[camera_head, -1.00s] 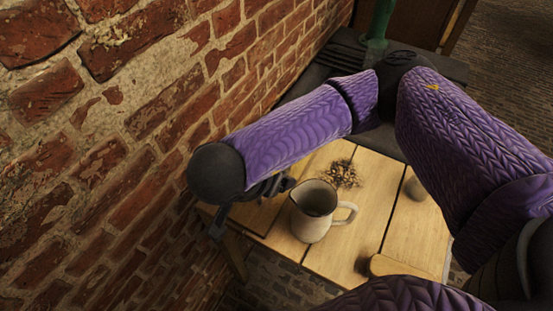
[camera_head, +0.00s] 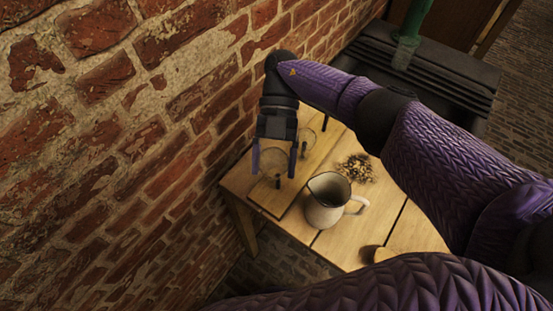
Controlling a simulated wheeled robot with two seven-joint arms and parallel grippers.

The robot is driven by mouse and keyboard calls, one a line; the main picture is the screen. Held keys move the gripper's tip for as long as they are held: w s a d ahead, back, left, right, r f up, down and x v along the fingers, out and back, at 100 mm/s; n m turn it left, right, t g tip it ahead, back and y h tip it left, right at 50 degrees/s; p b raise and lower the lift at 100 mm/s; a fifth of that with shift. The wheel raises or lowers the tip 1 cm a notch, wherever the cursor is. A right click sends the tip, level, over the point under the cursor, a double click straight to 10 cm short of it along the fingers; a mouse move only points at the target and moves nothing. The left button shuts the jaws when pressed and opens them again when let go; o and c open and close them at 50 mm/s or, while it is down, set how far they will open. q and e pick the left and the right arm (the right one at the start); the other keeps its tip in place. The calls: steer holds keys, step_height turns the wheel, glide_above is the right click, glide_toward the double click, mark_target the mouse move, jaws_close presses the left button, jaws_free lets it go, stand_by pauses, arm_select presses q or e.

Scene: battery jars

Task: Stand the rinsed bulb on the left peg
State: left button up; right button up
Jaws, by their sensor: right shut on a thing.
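My right gripper (camera_head: 274,172) points down over the far left part of the wooden table. Its two fingers are shut around a clear glass bulb (camera_head: 271,159), whose outline is faint. A short dark peg (camera_head: 278,182) shows just below the bulb, on a wooden board (camera_head: 268,199). I cannot tell whether the bulb touches the peg. Another clear glass piece (camera_head: 307,137) stands just right of the gripper, with a dark peg showing at it. My left gripper is not in view.
A cream pitcher (camera_head: 323,211) stands right of the board, handle to the right. A dark crumbly heap (camera_head: 356,168) lies behind it. A small wooden object (camera_head: 374,254) is near the front. The brick wall (camera_head: 150,110) runs close along the left.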

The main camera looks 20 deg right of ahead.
steer(key=m+t+y, duration=0.2)
steer(key=m, duration=0.1)
steer(key=w+m+t+y+p, duration=0.1)
steer(key=m+t+y, duration=0.1)
steer(key=m+y, duration=0.1)
steer(key=w+d+r+m+t+y+p, duration=0.1)
steer(key=m+t+y, duration=0.1)
steer(key=m, duration=0.2)
steer(key=shift+t+y, duration=0.3)
steer(key=shift+y, duration=0.1)
steer(key=f+m+t+b, duration=0.1)
steer(key=f+m+t, duration=0.1)
steer(key=w+d+f+m+t+y+b, duration=0.1)
steer(key=f+m+t+b, duration=0.1)
steer(key=w+f+m+t+b, duration=0.1)
steer(key=f+t, duration=0.1)
steer(key=shift+w+d+f+m+t, duration=0.1)
steer(key=shift+d+f+m+t, duration=0.05)
steer(key=shift+m+t, duration=0.2)
step_height(320, 180, down, 3)
steer(key=b, duration=0.2)
steer(key=shift+f+b, duration=0.1)
steer(key=shift+b, duration=0.25)
steer(key=shift+f+b, duration=0.45)
steer(key=shift+f, duration=0.2)
